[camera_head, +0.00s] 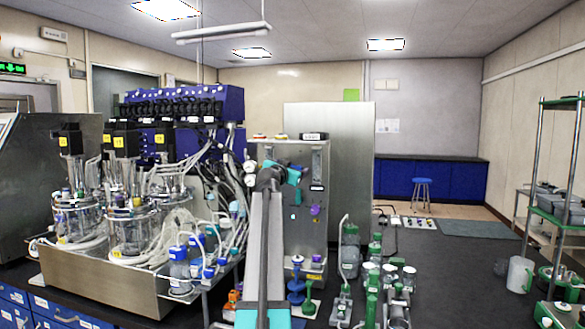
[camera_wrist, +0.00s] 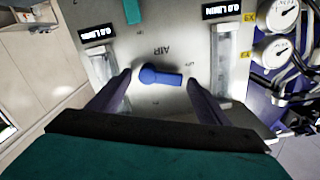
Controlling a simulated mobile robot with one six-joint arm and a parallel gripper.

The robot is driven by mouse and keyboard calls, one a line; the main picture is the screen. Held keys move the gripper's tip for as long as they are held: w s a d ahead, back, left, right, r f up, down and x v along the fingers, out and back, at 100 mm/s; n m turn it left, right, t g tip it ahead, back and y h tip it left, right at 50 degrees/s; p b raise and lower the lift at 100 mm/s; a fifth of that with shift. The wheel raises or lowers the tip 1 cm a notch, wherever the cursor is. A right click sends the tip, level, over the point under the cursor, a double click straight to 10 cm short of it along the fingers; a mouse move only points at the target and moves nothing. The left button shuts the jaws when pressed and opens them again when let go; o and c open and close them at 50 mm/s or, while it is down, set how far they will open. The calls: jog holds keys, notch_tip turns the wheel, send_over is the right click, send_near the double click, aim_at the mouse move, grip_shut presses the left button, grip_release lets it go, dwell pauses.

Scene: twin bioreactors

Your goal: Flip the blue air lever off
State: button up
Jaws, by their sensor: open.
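The blue air lever (camera_wrist: 158,76) sits on a grey metal panel (camera_wrist: 150,105) in the wrist view, beside the printed word AIR. The lever has a round hub at its left end and its handle points to the right, roughly sideways in this picture. My gripper (camera_wrist: 159,83) is open, with one dark finger on each side of the lever. Whether either finger touches it I cannot tell. In the head view my arm reaches to the steel cabinet (camera_head: 312,160), and my gripper (camera_head: 291,172) is at its front. I cannot make out the air lever there.
In the wrist view, flow tubes with displays (camera_wrist: 95,34) flank the lever, and round gauges (camera_wrist: 277,50) are at right. In the head view, glass bioreactor vessels (camera_head: 132,232) and tubing crowd the left, and green-capped bottles (camera_head: 375,250) stand right of my arm.

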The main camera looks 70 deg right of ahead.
jog(key=shift+d, duration=0.2)
jog(key=c, duration=1)
jog(key=shift+w, duration=0.1)
jog(key=shift+f, duration=0.1)
jog(key=shift+w+f+n+b, duration=0.15)
jog(key=shift+n+b, duration=0.3)
jog(key=shift+n, duration=0.5)
jog(key=shift+s+f+n+b, duration=0.1)
jog(key=shift+n+b, duration=0.35)
jog(key=shift+n, duration=0.5)
jog(key=o, duration=1)
